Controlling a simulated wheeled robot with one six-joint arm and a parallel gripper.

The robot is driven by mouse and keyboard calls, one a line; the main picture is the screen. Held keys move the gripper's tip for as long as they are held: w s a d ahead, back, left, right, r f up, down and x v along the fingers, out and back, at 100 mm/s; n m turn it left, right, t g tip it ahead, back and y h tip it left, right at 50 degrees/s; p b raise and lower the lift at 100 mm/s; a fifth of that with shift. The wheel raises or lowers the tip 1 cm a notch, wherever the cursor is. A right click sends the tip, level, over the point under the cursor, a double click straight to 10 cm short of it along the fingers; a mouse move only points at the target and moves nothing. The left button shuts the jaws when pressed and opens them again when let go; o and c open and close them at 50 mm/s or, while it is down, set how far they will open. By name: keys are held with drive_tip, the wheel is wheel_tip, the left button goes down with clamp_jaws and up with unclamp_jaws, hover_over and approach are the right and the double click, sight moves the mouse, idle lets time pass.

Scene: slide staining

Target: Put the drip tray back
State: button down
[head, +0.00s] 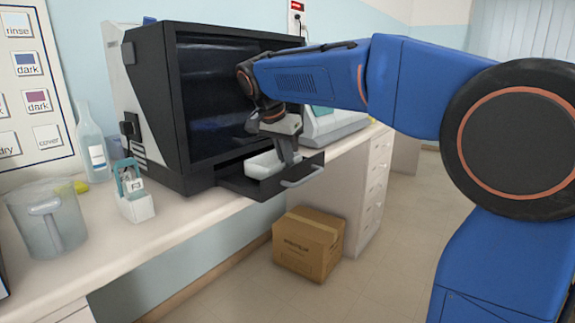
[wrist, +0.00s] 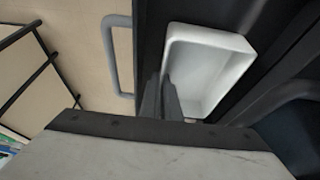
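The drip tray (head: 262,165) is a white, shallow, rectangular tray in the pulled-out drawer (head: 262,188) of the black machine (head: 165,110). My gripper (head: 289,160) points down at the tray's right end. In the wrist view the tray (wrist: 208,62) looks empty, and my gripper (wrist: 161,84) has its fingers close together at the tray's near wall, one outside it and one inside. They look shut on that wall. Whether the tray rests on the drawer floor or is slightly raised cannot be told.
The drawer's grey handle (head: 302,178) sticks out over the counter edge. A cardboard box (head: 308,245) stands on the floor below. A white slide holder (head: 135,200), a clear jug (head: 48,220) and a bottle (head: 92,150) stand on the counter at left.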

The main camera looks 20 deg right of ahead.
drive_tip(key=shift+f, duration=0.35)
drive_tip(key=shift+f, duration=0.15)
drive_tip(key=c, duration=2.3)
unclamp_jaws()
drive_tip(key=v, duration=1.2)
drive_tip(key=shift+r, duration=0.2)
drive_tip(key=shift+d, duration=0.1)
